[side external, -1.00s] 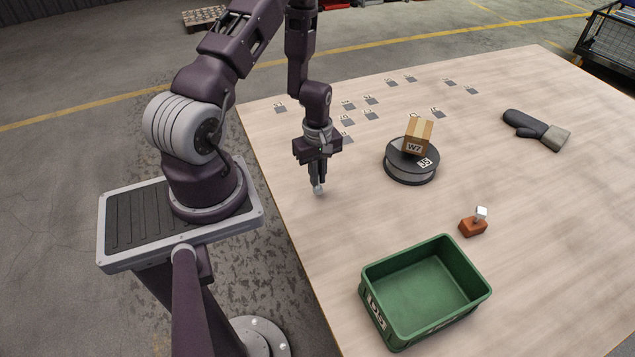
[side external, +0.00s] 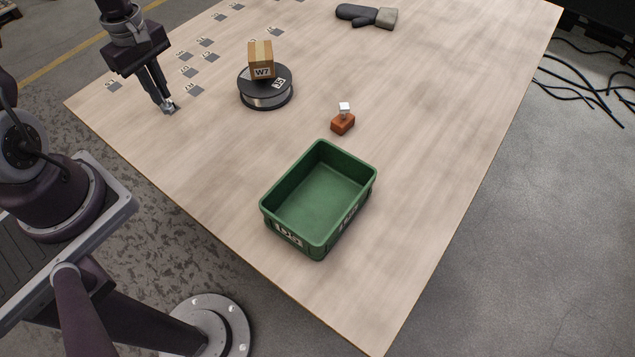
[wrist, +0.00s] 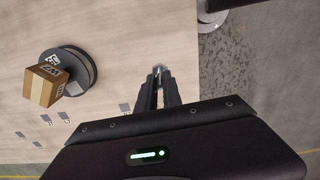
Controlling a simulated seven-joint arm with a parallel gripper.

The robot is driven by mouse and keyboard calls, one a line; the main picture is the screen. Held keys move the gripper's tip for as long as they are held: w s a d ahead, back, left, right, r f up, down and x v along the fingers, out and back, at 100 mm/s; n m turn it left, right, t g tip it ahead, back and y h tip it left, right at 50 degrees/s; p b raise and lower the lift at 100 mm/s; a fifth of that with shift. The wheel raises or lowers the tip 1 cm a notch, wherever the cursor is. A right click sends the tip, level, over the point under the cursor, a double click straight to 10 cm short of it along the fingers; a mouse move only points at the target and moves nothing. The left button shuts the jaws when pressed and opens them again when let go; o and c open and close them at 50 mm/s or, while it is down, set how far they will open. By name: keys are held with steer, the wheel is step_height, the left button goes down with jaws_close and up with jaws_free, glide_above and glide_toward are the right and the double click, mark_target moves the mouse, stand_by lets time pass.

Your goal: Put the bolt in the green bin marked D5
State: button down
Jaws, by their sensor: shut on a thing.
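My gripper (side external: 167,104) is shut on the bolt (side external: 169,109), a small silver-grey metal piece at the fingertips, mostly hidden by them. The gripper points down near the table's left edge; I cannot tell whether the bolt touches the tabletop. In the wrist view the bolt (wrist: 159,69) shows between the fingertips of my gripper (wrist: 159,76). The green bin (side external: 322,198), with a white D5 label on its wall, stands open and empty on the near part of the table, to the lower right of the gripper.
A dark round spool (side external: 265,97) bears a cardboard box (side external: 261,60) marked W7, right of my gripper. A dark glove (side external: 366,16) and several small grey label squares lie farther back. Table between gripper and bin is clear.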

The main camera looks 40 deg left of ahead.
steer(key=w+d+m, duration=0.4)
steer(key=w+d, duration=0.2)
steer(key=d, duration=0.1)
steer(key=m, duration=1.2)
glide_above(320, 206)
step_height(320, 206, down, 15)
steer(key=shift+f, duration=0.15)
steer(key=shift+f, duration=0.1)
steer(key=c, duration=1.5)
jaws_free()
step_height(320, 206, up, 12)
steer(key=shift+r, duration=0.2)
